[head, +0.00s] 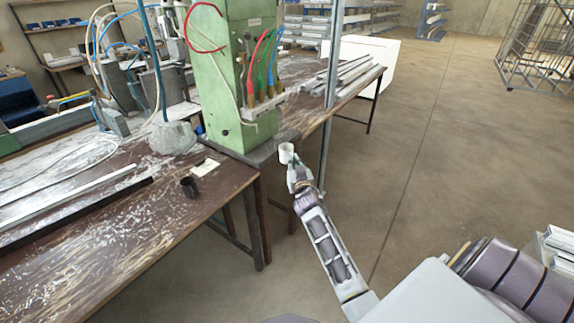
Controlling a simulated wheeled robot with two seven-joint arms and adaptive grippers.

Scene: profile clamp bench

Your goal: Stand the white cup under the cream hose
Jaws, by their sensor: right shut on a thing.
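The white cup (286,149) is held up at the tip of my right gripper (291,163), just right of the green machine's foot. My right gripper is shut on it, and the cup looks about upright. The gripper hides part of the cup's lower side. A cream hose (236,96) runs down the green machine's front to the hose row, left of the red, green and blue hoses. The cup is below and to the right of this hose's lower end. My left gripper is not in view.
The green machine (222,75) stands on the brown bench (120,240). A dark cup (189,187) and a small pale card (205,167) are on the bench to the left. A thin metal post (330,100) rises close right of the white cup.

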